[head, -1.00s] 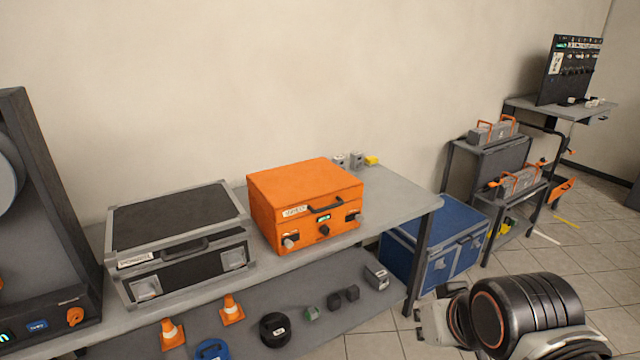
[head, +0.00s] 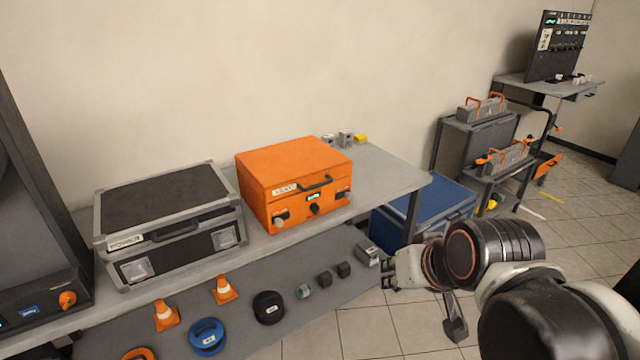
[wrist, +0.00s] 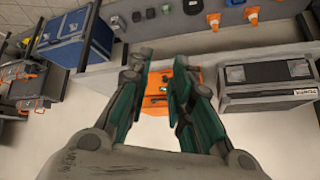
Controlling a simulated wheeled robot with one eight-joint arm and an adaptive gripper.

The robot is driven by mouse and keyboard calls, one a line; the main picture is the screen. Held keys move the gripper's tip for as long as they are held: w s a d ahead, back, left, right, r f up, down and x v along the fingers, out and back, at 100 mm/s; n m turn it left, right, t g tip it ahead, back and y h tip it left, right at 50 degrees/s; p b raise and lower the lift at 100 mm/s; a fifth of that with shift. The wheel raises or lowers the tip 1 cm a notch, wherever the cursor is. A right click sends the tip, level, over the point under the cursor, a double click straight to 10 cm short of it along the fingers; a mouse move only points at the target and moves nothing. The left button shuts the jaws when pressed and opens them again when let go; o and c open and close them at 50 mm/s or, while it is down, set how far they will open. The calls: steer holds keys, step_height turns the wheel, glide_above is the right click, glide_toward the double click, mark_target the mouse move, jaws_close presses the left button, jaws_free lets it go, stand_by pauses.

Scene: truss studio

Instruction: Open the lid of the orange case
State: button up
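The orange case (head: 292,165) stands shut on the grey bench, with a dark handle (head: 315,185) on its front near the lid edge and latches and a small green display below. In the wrist view the orange case (wrist: 157,105) shows upside down between the fingers, partly hidden by them. My gripper (wrist: 160,72) is open and empty, its two green-sided fingers spread apart. In the head view my arm's end is at the lower right, in front of the bench and apart from the case; the fingers there are hard to make out.
A black and grey case (head: 165,222) stands close left of the orange case. Small boxes (head: 345,138) sit behind it to the right. The lower shelf (head: 290,318) holds cones (head: 224,290) and rolls. A blue case (head: 430,205) is right of the bench. Floor in front is open.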

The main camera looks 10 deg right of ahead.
steer(key=w+a+r+m+t+y, duration=0.1)
steer(key=w+a+m, duration=0.1)
steer(key=w, duration=0.5)
steer(key=w+a+r+m+y, duration=0.1)
steer(key=w+a+y, duration=0.1)
steer(key=w, duration=0.4)
steer(key=m+t+y, duration=0.3)
steer(key=m+t, duration=0.2)
steer(key=m, duration=0.4)
glide_toward(322, 185)
steer(key=b+x, duration=0.3)
steer(key=x, duration=0.7)
steer(key=shift+w+a+f, duration=0.1)
steer(key=shift+w+a, duration=0.1)
steer(key=shift+w, duration=0.15)
jaws_close()
